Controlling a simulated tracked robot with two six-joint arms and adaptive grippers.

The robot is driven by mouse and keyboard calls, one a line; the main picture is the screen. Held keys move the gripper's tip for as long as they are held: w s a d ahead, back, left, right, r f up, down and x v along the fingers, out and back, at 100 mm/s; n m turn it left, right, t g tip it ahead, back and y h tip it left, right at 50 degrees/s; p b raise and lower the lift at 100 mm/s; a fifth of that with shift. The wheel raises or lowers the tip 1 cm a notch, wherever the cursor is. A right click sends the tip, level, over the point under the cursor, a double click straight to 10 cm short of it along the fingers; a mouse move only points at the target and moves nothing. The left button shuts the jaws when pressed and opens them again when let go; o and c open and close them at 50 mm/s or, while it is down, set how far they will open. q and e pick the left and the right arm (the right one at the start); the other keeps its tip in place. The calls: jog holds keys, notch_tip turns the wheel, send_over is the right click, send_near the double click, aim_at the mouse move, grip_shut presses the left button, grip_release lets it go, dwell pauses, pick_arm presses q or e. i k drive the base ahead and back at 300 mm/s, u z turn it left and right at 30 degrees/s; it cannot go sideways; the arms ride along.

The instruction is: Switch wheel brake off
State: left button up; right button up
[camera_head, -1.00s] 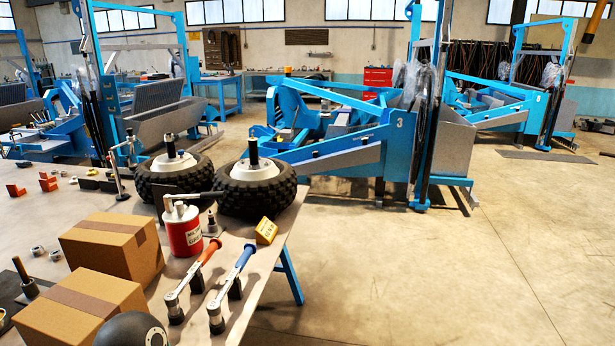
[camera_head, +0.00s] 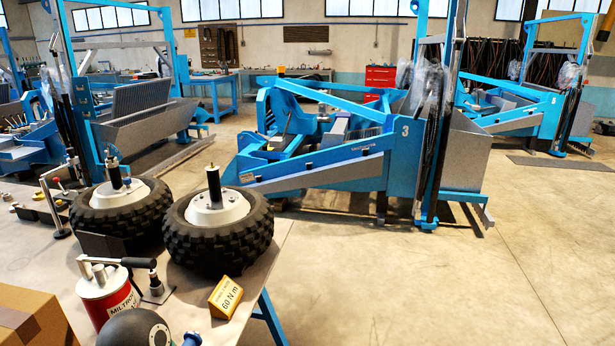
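Two black knobbly wheels with white hubs and upright dark spindles lie flat on the table: a left wheel (camera_head: 122,210) and a right wheel (camera_head: 217,225). A blue sieve frame marked 3 (camera_head: 405,165) stands on the floor beyond them. I cannot make out which part is the wheel brake or how it is set. A small lever with a red knob (camera_head: 56,180) stands left of the wheels; I cannot tell what it works. Neither gripper is in view. A dark rounded piece at the bottom edge seems to be part of my own arm.
A red and white can (camera_head: 108,298) with a black handle, a yellow block marked 60 N m (camera_head: 226,297) and a cardboard box (camera_head: 35,318) are on the table (camera_head: 200,320). More blue frames stand left (camera_head: 135,120) and far right (camera_head: 515,110). The floor (camera_head: 420,290) front right is clear.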

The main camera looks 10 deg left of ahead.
aim_at(56, 179)
jog(key=u, duration=0.05)
jog(key=i, duration=7.05)
jog(key=u, duration=0.5)
jog(key=i, duration=0.1)
jog(key=u, duration=2.75)
